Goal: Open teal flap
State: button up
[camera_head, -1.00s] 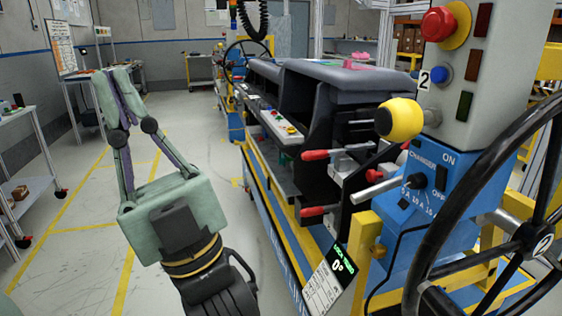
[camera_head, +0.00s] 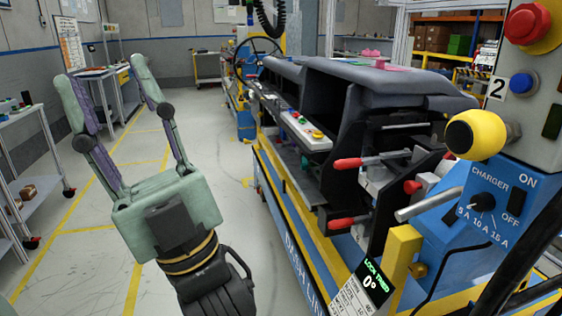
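My gripper (camera_head: 103,75) is at the left of the view, raised in free air above the floor. Its two green fingers with purple inner pads stand wide apart, with nothing between them. The dark dashboard module (camera_head: 375,78) is to the right of my gripper, well apart from it. I cannot make out a teal flap on the module; it may be hidden, or too small or dark to tell.
Red-handled levers (camera_head: 348,163) stick out of the module's near end. A grey shelf cart (camera_head: 30,160) stands at left. The floor (camera_head: 215,120) between is clear.

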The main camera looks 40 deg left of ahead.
aim_at(303, 166)
jog(key=j, duration=0.4)
jog(key=i+j+u, duration=0.15)
jog(key=j, duration=0.25)
jog(key=i+j, duration=0.1)
jog(key=j, duration=0.3)
jog(key=i+j+u, duration=0.1)
jog(key=j, duration=0.3)
jog(key=i+j+u, duration=0.1)
jog(key=j, duration=0.25)
jog(key=i+j, duration=0.1)
jog(key=j, duration=0.3)
jog(key=i+j+u, duration=0.1)
jog(key=j, duration=0.25)
